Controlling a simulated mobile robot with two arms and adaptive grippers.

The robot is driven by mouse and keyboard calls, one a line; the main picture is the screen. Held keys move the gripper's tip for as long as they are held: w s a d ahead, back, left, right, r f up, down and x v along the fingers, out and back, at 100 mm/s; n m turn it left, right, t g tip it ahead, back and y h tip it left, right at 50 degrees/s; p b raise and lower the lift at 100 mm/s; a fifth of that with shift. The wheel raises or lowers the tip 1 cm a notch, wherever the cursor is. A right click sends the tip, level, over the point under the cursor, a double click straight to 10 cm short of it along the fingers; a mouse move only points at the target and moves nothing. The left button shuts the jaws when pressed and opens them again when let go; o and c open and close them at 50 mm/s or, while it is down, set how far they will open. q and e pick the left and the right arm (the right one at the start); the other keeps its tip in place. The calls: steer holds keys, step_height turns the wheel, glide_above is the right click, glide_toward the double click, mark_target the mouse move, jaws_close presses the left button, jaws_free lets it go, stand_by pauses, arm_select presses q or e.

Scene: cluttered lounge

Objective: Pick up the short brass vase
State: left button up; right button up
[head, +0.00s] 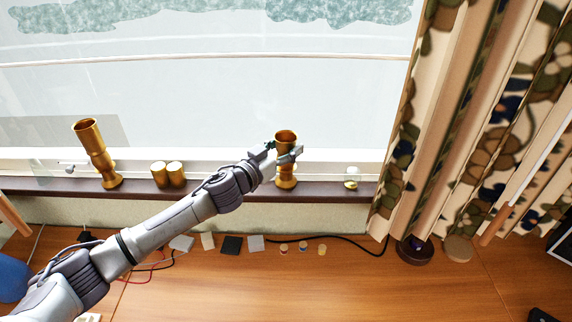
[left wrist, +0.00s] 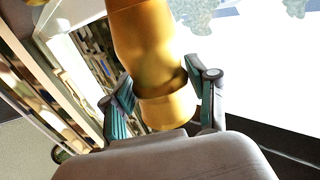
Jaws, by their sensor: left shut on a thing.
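The short brass vase (head: 286,138) stands upright on the dark window sill, right of the middle in the head view. My left gripper (head: 283,150) is at its upper part, with a finger showing on each side, and is shut on it. In the left wrist view the vase (left wrist: 150,50) fills the upper middle, and the gripper's fingers (left wrist: 164,98) lie on both sides of it. A taller brass vase (head: 97,155) stands on the sill at the left. My right gripper is not in view.
Two small brass cups (head: 167,175) stand on the sill (head: 225,195) between the vases. A small glass jar (head: 352,178) is right of the held vase. Floral curtains (head: 470,130) hang at the right. Several small items and cables lie on the wooden table (head: 300,285) below.

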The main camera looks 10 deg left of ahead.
arm_select(q)
steer(key=shift+w+r, duration=0.1)
steer(key=shift+r, duration=0.05)
jaws_close()
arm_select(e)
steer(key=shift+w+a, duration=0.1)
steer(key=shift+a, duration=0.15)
arm_select(q)
steer(key=shift+r, duration=0.1)
